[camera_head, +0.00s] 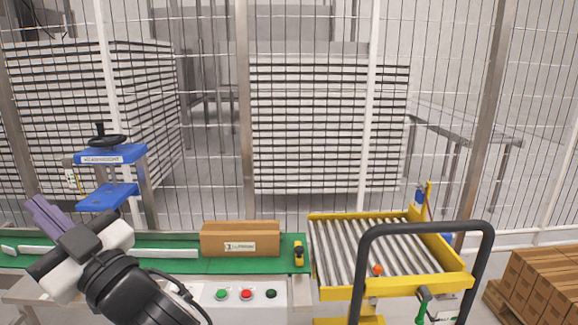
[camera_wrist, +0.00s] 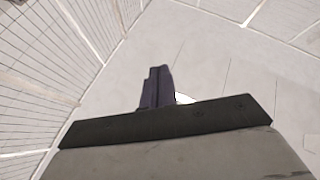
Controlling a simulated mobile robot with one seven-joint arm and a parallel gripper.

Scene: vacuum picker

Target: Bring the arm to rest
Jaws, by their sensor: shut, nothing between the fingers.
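My gripper (camera_head: 45,213) shows at the left of the head view, its purple fingers pointing up and to the left. The fingers are together with nothing between them. My arm comes up from the lower left edge, in front of the green conveyor's left part. In the wrist view the dark fingers (camera_wrist: 157,88) stand close together against pale floor and mesh fence. My gripper appears apart from the cardboard box (camera_head: 240,240), which sits on the green conveyor (camera_head: 180,266).
A blue machine with a black handwheel (camera_head: 104,140) stands near my gripper. A control panel (camera_head: 246,294) is below the box. A yellow roller cart (camera_head: 380,250) with a dark handle is right of the conveyor. Stacked boxes (camera_head: 540,285) are at far right. A mesh fence spans the back.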

